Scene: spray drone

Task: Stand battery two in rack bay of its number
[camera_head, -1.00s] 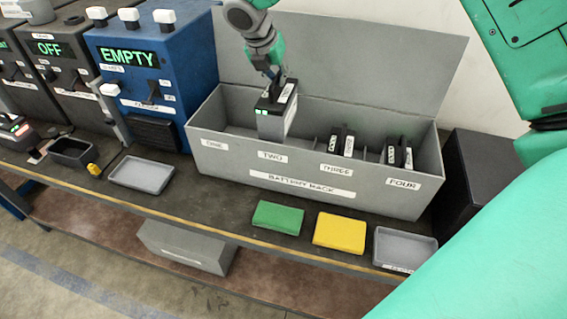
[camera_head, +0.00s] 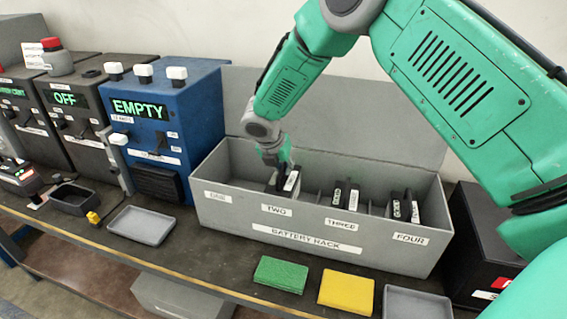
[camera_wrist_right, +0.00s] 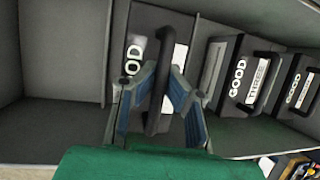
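The grey battery rack (camera_head: 222,214) has bays labelled one to four along its front wall. A dark battery with a white label (camera_head: 291,181) is low in the bay behind the TWO label and looks upright. In the right wrist view, battery two (camera_wrist_right: 133,40) shows its GOOD marking and a dark handle. Its number is hidden by the handle and fingers. My right gripper (camera_head: 275,158) is above that bay. In the wrist view its fingers (camera_wrist_right: 163,85) lie on either side of the handle and close in on it. My left gripper is out of view.
Batteries stand in bays three (camera_head: 346,199) and four (camera_head: 407,207); bay one (camera_head: 235,178) looks empty. Green (camera_head: 281,274) and yellow (camera_head: 346,291) pads and grey trays (camera_head: 141,226) lie in front. A blue EMPTY machine (camera_head: 195,95) stands left; a raised lid is behind.

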